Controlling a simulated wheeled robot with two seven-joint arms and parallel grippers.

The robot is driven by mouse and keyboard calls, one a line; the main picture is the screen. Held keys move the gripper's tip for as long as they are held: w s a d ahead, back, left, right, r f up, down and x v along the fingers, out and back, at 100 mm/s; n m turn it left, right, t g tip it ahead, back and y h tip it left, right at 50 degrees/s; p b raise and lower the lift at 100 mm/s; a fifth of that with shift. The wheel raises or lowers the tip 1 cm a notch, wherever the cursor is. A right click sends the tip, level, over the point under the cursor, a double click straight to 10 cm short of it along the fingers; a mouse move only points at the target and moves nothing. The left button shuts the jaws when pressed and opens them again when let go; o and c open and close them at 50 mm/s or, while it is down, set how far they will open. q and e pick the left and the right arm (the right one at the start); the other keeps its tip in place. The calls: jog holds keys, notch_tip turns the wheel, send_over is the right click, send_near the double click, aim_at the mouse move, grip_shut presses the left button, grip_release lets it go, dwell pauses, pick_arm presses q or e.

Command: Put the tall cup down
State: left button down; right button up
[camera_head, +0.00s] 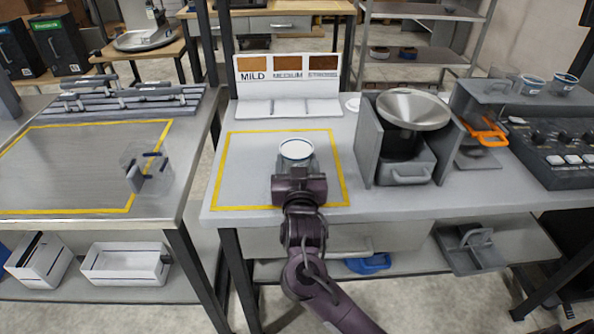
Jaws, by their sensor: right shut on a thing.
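The tall cup (297,151) is whitish with a dark blue rim, and it is in the yellow-outlined square on the grey table. My right gripper (298,174) is shut on the cup from the near side and hides its lower part. The cup looks upright. I cannot tell whether its base touches the table. The yellow outline (226,163) surrounds the cup and gripper in the picture. My left gripper does not show.
A grey dispenser with a metal bowl (413,108) stands right of the square. Behind is a board marked MILD and MEDIUM (288,68) with a white tray (287,107). A control panel (562,140) is at far right. The square's left part is clear.

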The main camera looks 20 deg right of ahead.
jog(key=shift+s+r, duration=0.1)
jog(key=shift+s, duration=0.1)
jog(key=o, duration=0.8)
jog(key=shift+f, duration=0.25)
jog(key=o, duration=0.4)
jog(key=shift+r, duration=0.2)
jog(key=v, duration=1.2)
jog(key=shift+b, duration=0.3)
